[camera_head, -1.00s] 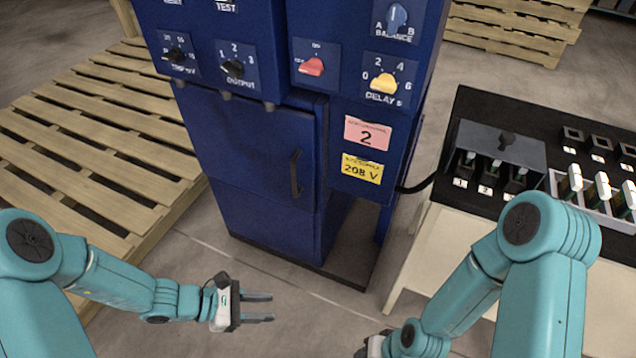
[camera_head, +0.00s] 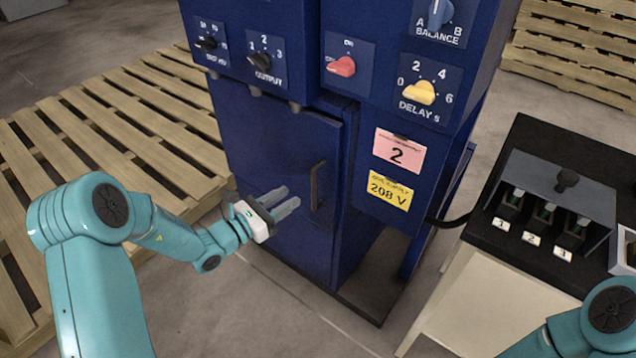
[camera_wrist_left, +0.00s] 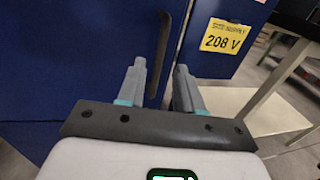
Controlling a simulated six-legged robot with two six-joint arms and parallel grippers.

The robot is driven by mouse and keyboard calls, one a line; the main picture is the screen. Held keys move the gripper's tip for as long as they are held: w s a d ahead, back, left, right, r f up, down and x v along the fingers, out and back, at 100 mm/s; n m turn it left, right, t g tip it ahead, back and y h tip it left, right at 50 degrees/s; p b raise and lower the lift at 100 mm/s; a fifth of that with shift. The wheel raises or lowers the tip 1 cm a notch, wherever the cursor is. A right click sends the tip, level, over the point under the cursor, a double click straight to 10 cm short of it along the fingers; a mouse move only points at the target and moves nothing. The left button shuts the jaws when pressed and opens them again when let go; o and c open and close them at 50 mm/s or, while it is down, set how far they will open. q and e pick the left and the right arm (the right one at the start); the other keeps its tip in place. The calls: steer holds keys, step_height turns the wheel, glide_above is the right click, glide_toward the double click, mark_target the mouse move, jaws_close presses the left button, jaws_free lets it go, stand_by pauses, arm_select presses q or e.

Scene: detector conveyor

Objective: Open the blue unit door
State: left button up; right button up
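The blue unit door (camera_head: 275,140) is closed on the front of the blue cabinet. Its dark vertical handle (camera_head: 317,186) is near the door's right edge. My left gripper (camera_head: 285,203) is open and empty, with its fingers pointing at the door just left of and below the handle's middle. In the left wrist view the handle (camera_wrist_left: 160,55) rises ahead, between the lines of the two fingers (camera_wrist_left: 158,85). The fingers look apart from the handle, though the exact gap is hard to tell. My right gripper is not in view; only part of that arm shows at the lower right.
Knobs, including a red one (camera_head: 341,66) and a yellow one (camera_head: 418,92), sit on the panel above. A black-topped table (camera_head: 540,140) with a grey slotted box (camera_head: 590,190) stands at the right. A wooden pallet (camera_head: 90,160) lies at the left.

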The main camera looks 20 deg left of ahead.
mark_target(312, 183)
arm_select(q)
steer(key=x, duration=0.9)
steer(key=shift+d+b, duration=0.15)
steer(key=shift+b, duration=0.25)
steer(key=shift+c, duration=0.3)
jaws_close()
